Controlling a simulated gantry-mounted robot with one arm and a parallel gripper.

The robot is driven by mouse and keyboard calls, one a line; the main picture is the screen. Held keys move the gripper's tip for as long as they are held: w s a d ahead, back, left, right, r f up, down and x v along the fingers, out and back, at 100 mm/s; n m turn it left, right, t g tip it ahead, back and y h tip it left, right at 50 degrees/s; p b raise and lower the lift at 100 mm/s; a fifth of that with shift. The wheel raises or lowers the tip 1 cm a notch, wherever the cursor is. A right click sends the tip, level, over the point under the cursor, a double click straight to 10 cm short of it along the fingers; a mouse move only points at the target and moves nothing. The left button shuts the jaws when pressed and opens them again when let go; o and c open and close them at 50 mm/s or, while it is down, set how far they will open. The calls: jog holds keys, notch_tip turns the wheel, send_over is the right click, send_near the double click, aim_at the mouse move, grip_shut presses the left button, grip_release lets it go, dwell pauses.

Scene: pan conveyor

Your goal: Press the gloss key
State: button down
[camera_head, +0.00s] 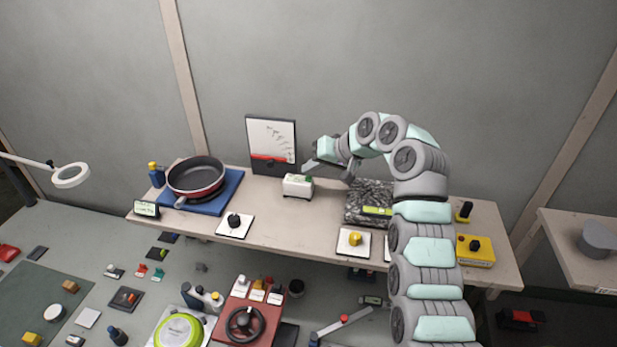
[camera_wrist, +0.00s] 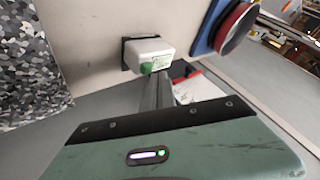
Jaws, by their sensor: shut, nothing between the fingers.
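A small white box (camera_head: 298,186) with a green part on its top stands near the middle of the table. I take it for the gloss key, but its lettering is too small to read. In the wrist view the white box (camera_wrist: 147,50) sits on a dark base, and its green part (camera_wrist: 155,66) faces my fingers. My gripper (camera_head: 308,166) is shut and empty, its fingertips just above and to the right of the box. In the wrist view the fingers (camera_wrist: 159,76) overlap the green part's lower edge; I cannot tell whether they touch.
A dark pan (camera_head: 196,175) on a blue mat (camera_head: 228,190) stands at left. A white panel (camera_head: 271,138) stands upright behind the box. A speckled plate (camera_head: 366,192) lies right. Knobs on white plates (camera_head: 234,231) line the front edge. Table between box and front knobs is clear.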

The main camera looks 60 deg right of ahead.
aim_at(312, 182)
jog(key=shift+f, duration=0.65)
dwell(0.7)
dwell(0.3)
jog(key=shift+r+p, duration=0.3)
jog(key=shift+r, duration=0.65)
jog(key=shift+r, duration=0.1)
notch_tip(312, 182, up, 5)
jog(key=shift+f+p, duration=0.1)
jog(key=shift+p, duration=0.85)
